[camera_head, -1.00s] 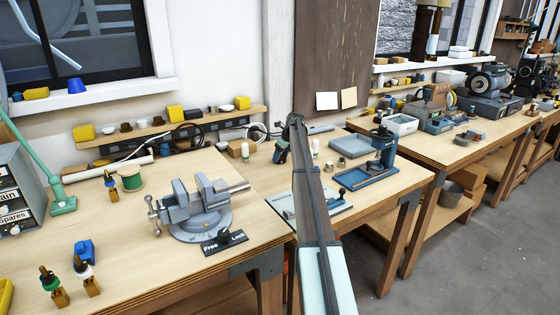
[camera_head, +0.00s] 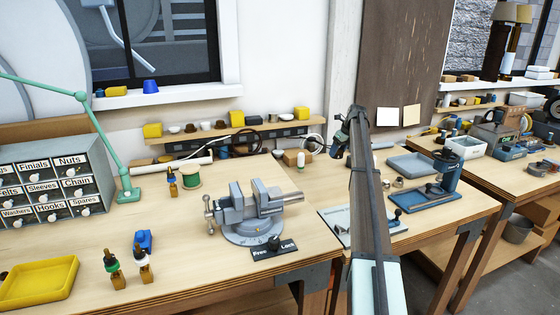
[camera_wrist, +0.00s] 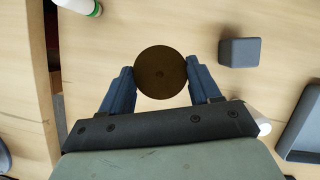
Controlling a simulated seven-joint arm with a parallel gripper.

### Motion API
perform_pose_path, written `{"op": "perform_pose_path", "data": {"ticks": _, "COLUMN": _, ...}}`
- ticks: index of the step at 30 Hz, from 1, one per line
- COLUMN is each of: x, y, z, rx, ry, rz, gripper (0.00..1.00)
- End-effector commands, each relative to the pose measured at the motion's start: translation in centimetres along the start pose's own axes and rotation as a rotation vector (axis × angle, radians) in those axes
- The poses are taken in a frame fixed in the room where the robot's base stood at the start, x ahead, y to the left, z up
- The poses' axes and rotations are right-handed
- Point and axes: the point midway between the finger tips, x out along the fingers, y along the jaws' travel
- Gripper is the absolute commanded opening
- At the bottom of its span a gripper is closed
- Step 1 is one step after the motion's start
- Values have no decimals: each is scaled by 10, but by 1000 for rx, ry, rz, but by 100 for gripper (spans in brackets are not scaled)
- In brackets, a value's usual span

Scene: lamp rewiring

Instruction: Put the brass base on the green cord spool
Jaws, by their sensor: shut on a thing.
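The brass base (camera_wrist: 161,73) is a round, dark brass disc with a small mark at its middle in the wrist view. My gripper (camera_wrist: 160,80) is shut on it, with a blue finger on each side. In the head view my gripper (camera_head: 339,142) is above the back of the bench, right of the vise, and the base cannot be made out there. The green cord spool (camera_head: 191,178) stands upright on the left bench, behind and left of the vise, well left of my gripper. Nothing shows on top of the spool.
A grey vise (camera_head: 253,213) stands between the spool and my arm. A green lamp arm (camera_head: 128,190) and labelled drawers (camera_head: 60,183) are farther left. A yellow tray (camera_head: 38,283) lies front left.

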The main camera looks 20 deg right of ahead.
Motion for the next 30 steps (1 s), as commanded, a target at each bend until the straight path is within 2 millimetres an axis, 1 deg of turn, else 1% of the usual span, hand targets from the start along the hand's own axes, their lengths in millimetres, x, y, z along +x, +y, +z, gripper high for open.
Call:
{"op": "perform_pose_path", "data": {"ticks": 1, "x": -4, "y": 0, "z": 2, "rx": 0, "ry": -1, "rz": 0, "gripper": 17}}
{"op": "perform_pose_path", "data": {"ticks": 5, "x": -6, "y": 6, "z": 8, "rx": -6, "ry": 0, "rz": 3, "gripper": 17}}
{"op": "perform_pose_path", "data": {"ticks": 8, "x": -5, "y": 20, "z": 20, "rx": -24, "ry": 0, "rz": 11, "gripper": 17}}
{"op": "perform_pose_path", "data": {"ticks": 11, "x": -3, "y": 46, "z": 40, "rx": -54, "ry": -1, "rz": 23, "gripper": 17}}
{"op": "perform_pose_path", "data": {"ticks": 14, "x": -2, "y": 79, "z": 66, "rx": -92, "ry": -2, "rz": 38, "gripper": 17}}
{"op": "perform_pose_path", "data": {"ticks": 15, "x": -2, "y": 94, "z": 77, "rx": -109, "ry": -2, "rz": 45, "gripper": 17}}
{"op": "perform_pose_path", "data": {"ticks": 17, "x": -1, "y": 115, "z": 91, "rx": -133, "ry": -2, "rz": 55, "gripper": 17}}
{"op": "perform_pose_path", "data": {"ticks": 21, "x": -1, "y": 166, "z": 124, "rx": -189, "ry": -1, "rz": 79, "gripper": 17}}
{"op": "perform_pose_path", "data": {"ticks": 26, "x": -3, "y": 227, "z": 158, "rx": -253, "ry": -2, "rz": 105, "gripper": 17}}
{"op": "perform_pose_path", "data": {"ticks": 27, "x": -3, "y": 243, "z": 166, "rx": -270, "ry": -2, "rz": 112, "gripper": 17}}
{"op": "perform_pose_path", "data": {"ticks": 29, "x": -4, "y": 266, "z": 177, "rx": -294, "ry": -2, "rz": 123, "gripper": 17}}
{"op": "perform_pose_path", "data": {"ticks": 30, "x": -4, "y": 282, "z": 184, "rx": -310, "ry": -1, "rz": 129, "gripper": 17}}
